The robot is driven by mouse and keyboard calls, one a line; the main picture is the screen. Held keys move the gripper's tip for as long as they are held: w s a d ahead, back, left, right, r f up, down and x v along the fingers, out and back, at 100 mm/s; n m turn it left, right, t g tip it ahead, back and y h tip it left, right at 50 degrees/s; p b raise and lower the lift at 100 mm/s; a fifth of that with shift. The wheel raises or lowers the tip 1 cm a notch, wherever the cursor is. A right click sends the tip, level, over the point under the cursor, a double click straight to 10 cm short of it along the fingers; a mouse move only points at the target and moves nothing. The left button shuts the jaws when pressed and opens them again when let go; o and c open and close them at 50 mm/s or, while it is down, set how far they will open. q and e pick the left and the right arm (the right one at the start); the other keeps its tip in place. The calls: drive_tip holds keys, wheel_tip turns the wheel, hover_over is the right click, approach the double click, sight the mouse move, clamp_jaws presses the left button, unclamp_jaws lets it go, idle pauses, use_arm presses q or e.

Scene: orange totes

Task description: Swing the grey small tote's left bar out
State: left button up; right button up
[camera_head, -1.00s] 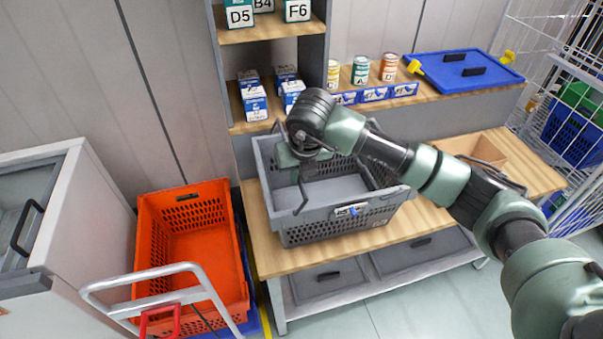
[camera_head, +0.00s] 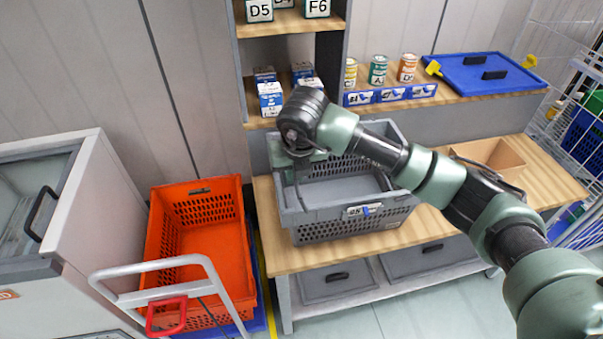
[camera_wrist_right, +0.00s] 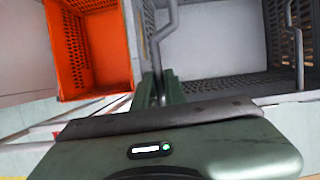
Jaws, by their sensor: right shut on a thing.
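The grey small tote (camera_head: 345,228) stands upright on the wooden bench, open at the top. Its interior also shows in the right wrist view (camera_wrist_right: 215,45). Its left bar (camera_head: 299,192) is a bent grey rod near the tote's left wall; it runs down into my right gripper in the wrist view (camera_wrist_right: 163,35). My right gripper (camera_head: 297,160) is over the tote's left side, shut on the left bar. The fingers (camera_wrist_right: 160,88) partly hide the grip. The other bar (camera_wrist_right: 291,35) shows at the right of the wrist view. My left gripper is not in view.
An orange tote (camera_head: 205,250) stands low to the left, behind a trolley handle (camera_head: 150,268). A cardboard box (camera_head: 490,155) sits right on the bench (camera_head: 430,225).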

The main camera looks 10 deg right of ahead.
drive_tip(key=shift+a+f, duration=0.25)
drive_tip(key=shift+f, duration=0.1)
drive_tip(key=shift+a+f+b, duration=0.5)
drive_tip(key=shift+a+b, duration=0.25)
drive_tip(key=shift+b, duration=0.05)
drive_tip(key=o, duration=1.1)
drive_tip(key=shift+r+p, duration=2)
drive_tip(key=shift+r, duration=3.05)
